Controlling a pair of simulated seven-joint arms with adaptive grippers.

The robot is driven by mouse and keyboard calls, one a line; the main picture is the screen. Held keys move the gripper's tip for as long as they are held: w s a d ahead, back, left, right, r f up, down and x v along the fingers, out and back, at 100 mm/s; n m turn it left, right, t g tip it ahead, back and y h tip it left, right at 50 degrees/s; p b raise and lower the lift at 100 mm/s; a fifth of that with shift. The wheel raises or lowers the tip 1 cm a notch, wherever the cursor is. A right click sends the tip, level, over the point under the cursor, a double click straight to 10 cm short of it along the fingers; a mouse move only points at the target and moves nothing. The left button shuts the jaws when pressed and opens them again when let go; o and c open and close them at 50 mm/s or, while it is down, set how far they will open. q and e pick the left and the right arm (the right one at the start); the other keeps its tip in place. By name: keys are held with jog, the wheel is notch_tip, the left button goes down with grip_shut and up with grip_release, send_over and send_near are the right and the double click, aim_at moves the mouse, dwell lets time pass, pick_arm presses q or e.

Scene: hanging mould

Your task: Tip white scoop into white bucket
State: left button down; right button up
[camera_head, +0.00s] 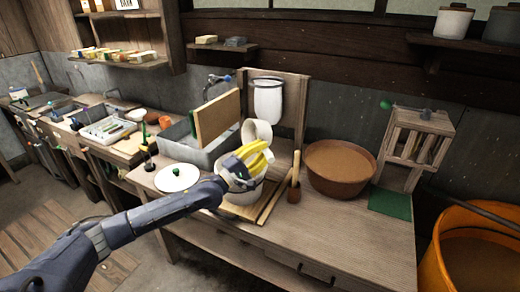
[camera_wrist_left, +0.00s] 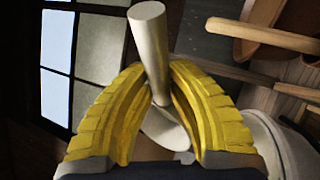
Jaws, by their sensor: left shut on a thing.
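My left gripper (camera_head: 258,164), with yellow ribbed fingers, is shut on the white scoop. In the left wrist view the fingers (camera_wrist_left: 160,92) close around the scoop's pale handle (camera_wrist_left: 150,38), and part of its bowl (camera_wrist_left: 166,132) shows between them. In the head view a pale rounded piece, apparently the scoop (camera_head: 257,131), stands up just behind the fingers. The white bucket (camera_head: 238,198) is below the gripper on the bench, partly hidden by it. Its rim (camera_wrist_left: 290,140) shows at lower right in the wrist view. The bucket's contents are hidden. My right gripper is not visible.
A grey tub with an upright board (camera_head: 218,118) stands behind. A wooden pestle-like tool (camera_head: 295,180) and a brown basin (camera_head: 340,168) stand to the right. The bench front is clear.

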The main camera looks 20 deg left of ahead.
pick_arm(q)
jog(key=shift+w+d+r+g, duration=0.25)
jog(key=shift+d+r+g, duration=0.15)
jog(key=shift+g, duration=0.2)
jog(key=shift+w+r+g+y, duration=0.1)
jog(key=shift+r+g+y, duration=0.05)
jog(key=shift+g+y, duration=0.2)
jog(key=shift+w+d+r+m+g+y, duration=0.15)
jog(key=shift+m+g+y, duration=0.1)
jog(key=shift+m, duration=0.05)
jog(key=shift+w+d+r+m+g+y, duration=0.15)
jog(key=shift+w+d+r+g+y, duration=0.3)
jog(key=shift+g+y, duration=1.05)
jog(key=shift+w+d+r+m+g+y, duration=0.3)
jog(key=shift+r+g+y, duration=0.55)
jog(key=shift+g, duration=1.05)
jog(key=shift+w+d+r+m+g+y, duration=0.15)
jog(key=shift+w+r+g+y, duration=0.3)
jog(key=shift+g+y, duration=1.1)
